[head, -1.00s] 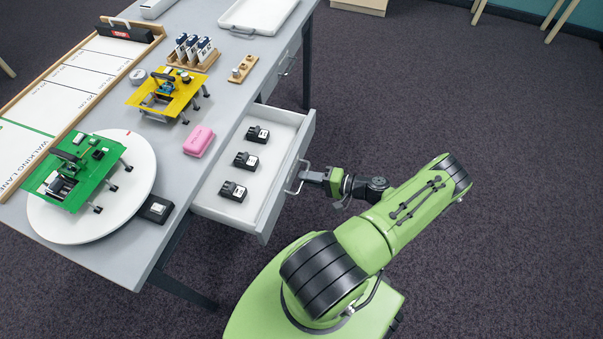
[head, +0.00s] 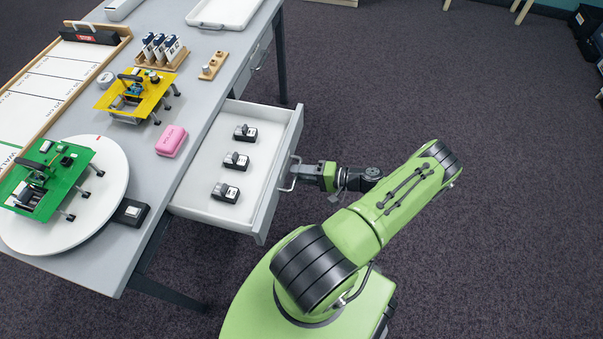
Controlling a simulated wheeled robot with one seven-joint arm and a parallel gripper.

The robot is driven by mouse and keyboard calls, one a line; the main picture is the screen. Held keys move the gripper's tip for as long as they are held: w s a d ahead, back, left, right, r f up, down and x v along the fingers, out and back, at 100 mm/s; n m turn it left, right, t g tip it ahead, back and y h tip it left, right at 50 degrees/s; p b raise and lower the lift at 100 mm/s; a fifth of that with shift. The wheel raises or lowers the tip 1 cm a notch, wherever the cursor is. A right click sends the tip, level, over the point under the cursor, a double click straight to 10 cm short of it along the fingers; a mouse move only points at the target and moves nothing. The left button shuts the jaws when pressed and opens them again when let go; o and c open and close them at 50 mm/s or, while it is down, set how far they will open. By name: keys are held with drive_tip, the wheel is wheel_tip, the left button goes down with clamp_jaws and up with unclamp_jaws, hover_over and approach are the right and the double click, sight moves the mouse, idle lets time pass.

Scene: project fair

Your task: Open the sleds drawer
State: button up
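The drawer (head: 208,208) stands pulled out from the right side of the grey table, with three small black blocks (head: 236,161) lying apart on its white floor. A second, closed drawer with its own handle (head: 260,54) is farther back. No label is legible on either drawer front. My gripper (head: 298,171) is at the bar handle (head: 289,182) of the open drawer, with its fingers closed around the bar. The fingertips are small and partly hidden at the handle.
On the table (head: 203,85) are a yellow walker (head: 133,97), a green walker (head: 46,178) on a white disc (head: 104,205), a pink block (head: 171,140) and a black box (head: 130,212).

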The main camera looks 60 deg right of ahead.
idle(0.3)
drive_tip(key=v, duration=1.5)
drive_tip(key=shift+s, duration=0.35)
